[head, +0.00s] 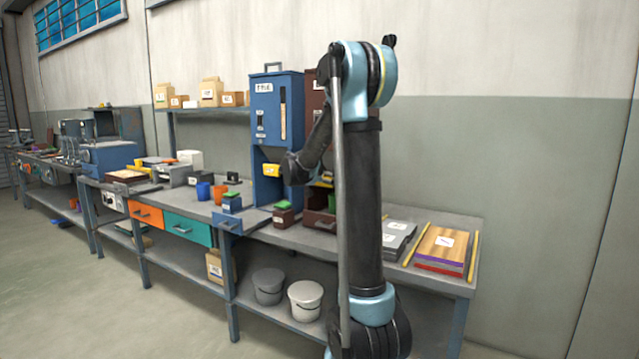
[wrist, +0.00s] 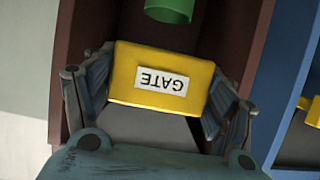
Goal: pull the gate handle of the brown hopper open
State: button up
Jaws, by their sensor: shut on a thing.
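The brown hopper (wrist: 235,55) fills the middle of the wrist view. In the head view, it stands just right of the blue hopper, mostly hidden behind my arm. Its yellow gate handle (wrist: 132,80) carries a white GATE label, seen upside down. My gripper (wrist: 160,85) is shut on this handle, with one finger at each side of it. In the head view my arm hides the handle and the grip.
The blue hopper (head: 264,115) stands close on the left, with its own yellow gate handle (head: 271,169). A green cylindrical part (wrist: 170,9) shows beyond the held handle. A wooden board (head: 440,245) lies right.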

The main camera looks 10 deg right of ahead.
jog(key=shift+s+a+f, duration=0.1)
jog(key=o, duration=1.5)
jog(key=shift+a, duration=0.1)
jog(key=v, duration=1.1)
jog(key=shift+s+a+r, duration=0.2)
jog(key=shift+s+r, duration=0.05)
